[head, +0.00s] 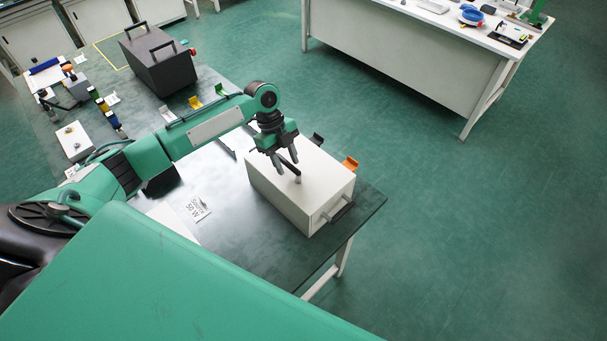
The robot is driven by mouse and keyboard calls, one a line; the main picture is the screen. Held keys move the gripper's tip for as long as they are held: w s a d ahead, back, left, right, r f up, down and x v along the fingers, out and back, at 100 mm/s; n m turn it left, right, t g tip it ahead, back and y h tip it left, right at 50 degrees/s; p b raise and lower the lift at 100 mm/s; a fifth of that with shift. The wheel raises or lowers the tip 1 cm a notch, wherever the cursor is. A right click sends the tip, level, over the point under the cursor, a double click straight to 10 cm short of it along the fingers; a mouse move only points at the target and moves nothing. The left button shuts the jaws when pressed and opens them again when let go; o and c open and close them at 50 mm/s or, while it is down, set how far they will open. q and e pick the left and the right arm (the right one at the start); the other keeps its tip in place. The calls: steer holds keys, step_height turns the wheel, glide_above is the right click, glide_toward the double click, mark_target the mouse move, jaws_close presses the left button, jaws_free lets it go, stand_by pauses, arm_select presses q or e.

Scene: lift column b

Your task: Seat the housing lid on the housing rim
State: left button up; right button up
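A pale grey box-shaped housing (278,195) stands at the near right end of the dark bench. Its flat pale top (322,178) looks like the lid; I cannot make out a seam or gap between lid and rim. A black bar handle (289,167) stands on the top. My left gripper (285,162) points down over this handle, its two grey fingers visibly apart, with the bar between or just behind them. Whether the fingers touch the bar is unclear. My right gripper is out of view.
A dark box (170,72) with two bar handles stands at the bench's far end. Small parts and a white block (73,141) lie along the left. A printed card (198,208) lies left of the housing. The bench edge is close on the right.

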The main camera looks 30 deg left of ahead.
arm_select(q)
steer(key=b+v, duration=0.3)
steer(key=v, duration=0.9)
steer(key=shift+r, duration=0.25)
steer(key=shift+d+f, duration=0.1)
